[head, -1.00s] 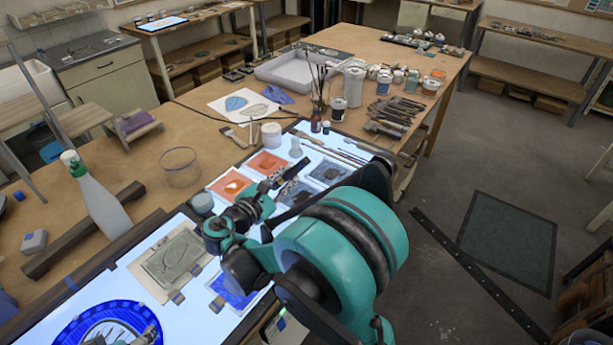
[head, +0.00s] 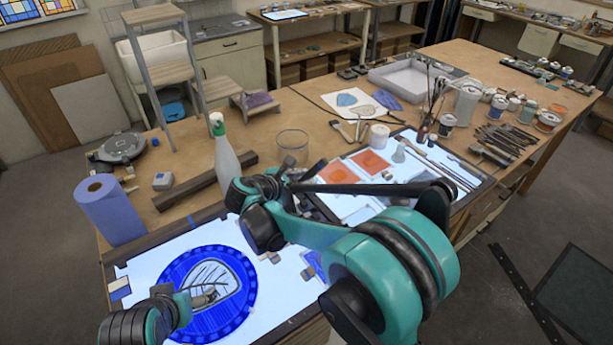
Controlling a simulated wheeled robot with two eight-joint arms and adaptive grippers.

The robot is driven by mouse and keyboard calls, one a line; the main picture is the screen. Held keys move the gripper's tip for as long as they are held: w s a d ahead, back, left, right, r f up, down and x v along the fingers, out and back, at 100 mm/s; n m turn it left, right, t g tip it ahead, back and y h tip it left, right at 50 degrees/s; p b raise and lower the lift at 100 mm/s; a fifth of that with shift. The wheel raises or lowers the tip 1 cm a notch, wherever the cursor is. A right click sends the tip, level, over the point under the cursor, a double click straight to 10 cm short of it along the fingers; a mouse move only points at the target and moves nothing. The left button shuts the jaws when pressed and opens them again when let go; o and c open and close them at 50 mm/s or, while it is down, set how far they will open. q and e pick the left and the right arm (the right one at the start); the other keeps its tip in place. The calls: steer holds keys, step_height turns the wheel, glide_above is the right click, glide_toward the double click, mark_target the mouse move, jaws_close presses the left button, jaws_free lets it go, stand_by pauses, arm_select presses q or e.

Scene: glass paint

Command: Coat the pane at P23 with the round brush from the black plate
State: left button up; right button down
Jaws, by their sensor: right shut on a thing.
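A round blue glass piece (head: 240,325) with a pale painted shield (head: 215,280) lies on the lit table at lower left. No P23 label is readable. My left gripper (head: 205,296) is over the shield; its jaw opening is unclear. My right gripper (head: 291,186) is shut on a long dark brush (head: 370,188), which lies roughly level across the view, above the light table. The brush's bristle shape cannot be made out. The dark plates are mostly hidden behind the brush and my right arm.
A spray bottle (head: 224,150), a clear beaker (head: 292,146) and a blue paper roll (head: 110,210) stand behind the light table. A dark wooden bar (head: 190,188) lies there too. Orange plates (head: 336,172) lie beyond the brush. Jars and tools crowd the bench at right.

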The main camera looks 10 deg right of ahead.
arm_select(q)
step_height(320, 180, down, 2)
steer(key=shift+f+b, duration=0.1)
steer(key=shift+b, duration=0.5)
arm_select(e)
steer(key=s+d+f+p, duration=0.1)
steer(key=s+d+f, duration=0.1)
steer(key=s, duration=0.3)
arm_select(q)
steer(key=shift+r, duration=0.25)
steer(key=shift+f+b, duration=0.15)
steer(key=shift+b, duration=0.3)
arm_select(e)
steer(key=s+a, duration=0.4)
steer(key=a, duration=0.7)
steer(key=shift+s+f, duration=0.15)
steer(key=shift+s, duration=0.05)
arm_select(q)
steer(key=shift+f, duration=0.2)
arm_select(e)
steer(key=shift+f, duration=0.1)
arm_select(q)
steer(key=shift+f+b, duration=0.1)
steer(key=shift+b, duration=0.2)
arm_select(e)
steer(key=shift+f, duration=0.15)
arm_select(q)
steer(key=shift+f, duration=0.25)
arm_select(e)
steer(key=shift+f, duration=0.25)
